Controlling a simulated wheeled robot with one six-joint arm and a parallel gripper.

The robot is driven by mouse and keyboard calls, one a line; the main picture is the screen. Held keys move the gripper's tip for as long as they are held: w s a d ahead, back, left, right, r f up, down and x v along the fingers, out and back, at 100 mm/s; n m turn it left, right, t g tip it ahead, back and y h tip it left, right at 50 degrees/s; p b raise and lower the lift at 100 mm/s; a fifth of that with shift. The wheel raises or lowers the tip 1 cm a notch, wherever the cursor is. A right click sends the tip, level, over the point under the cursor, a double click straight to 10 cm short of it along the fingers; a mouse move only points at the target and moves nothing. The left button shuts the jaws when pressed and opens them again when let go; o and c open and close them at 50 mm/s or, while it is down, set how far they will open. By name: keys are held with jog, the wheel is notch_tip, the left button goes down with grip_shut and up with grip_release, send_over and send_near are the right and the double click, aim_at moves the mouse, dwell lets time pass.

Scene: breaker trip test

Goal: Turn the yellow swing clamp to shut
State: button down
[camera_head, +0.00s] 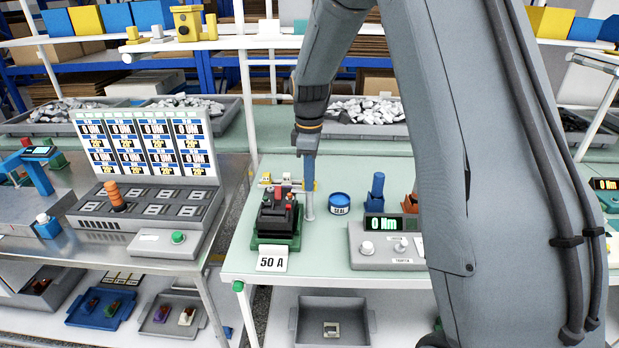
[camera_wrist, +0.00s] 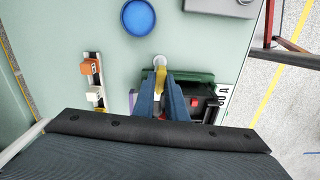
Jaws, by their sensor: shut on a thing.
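The yellow swing clamp (camera_wrist: 161,76) shows between my blue fingertips in the wrist view, beside a round pale post top (camera_wrist: 159,61). In the head view only a yellow sliver (camera_head: 316,186) of it shows by my fingers. My gripper (camera_head: 309,183) points down and is shut on the clamp; it also shows in the wrist view (camera_wrist: 160,90). The black breaker (camera_head: 275,216) with red parts sits on a green base (camera_head: 276,244), just left of the pale post (camera_head: 309,208). My fingers hide part of the clamp, so its exact angle is unclear.
A blue SEAL tin (camera_head: 340,204) and a grey tester (camera_head: 380,256) reading 0 Nm stand to the right. A 50 A card (camera_head: 272,261) is at the front. A strip with orange and white blocks (camera_wrist: 93,80) lies beside the breaker. Bare bench (camera_wrist: 60,40) lies around.

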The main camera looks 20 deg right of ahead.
jog(key=shift+w+r+n, duration=0.1)
jog(key=shift+n, duration=0.4)
jog(key=c, duration=1.8)
grip_release()
jog(key=shift+r+b, duration=1.05)
jog(key=shift+r, duration=2.8)
jog(key=s+f+m, duration=0.3)
jog(key=s+m, duration=0.2)
jog(key=s, duration=0.3)
jog(key=s+f+m+t, duration=0.1)
jog(key=s+f+m, duration=0.2)
jog(key=s, duration=0.5)
jog(key=s+f+m, duration=0.3)
jog(key=s+m, duration=0.3)
jog(key=s, duration=0.3)
jog(key=shift+f+m, duration=0.15)
jog(key=shift+m, duration=0.15)
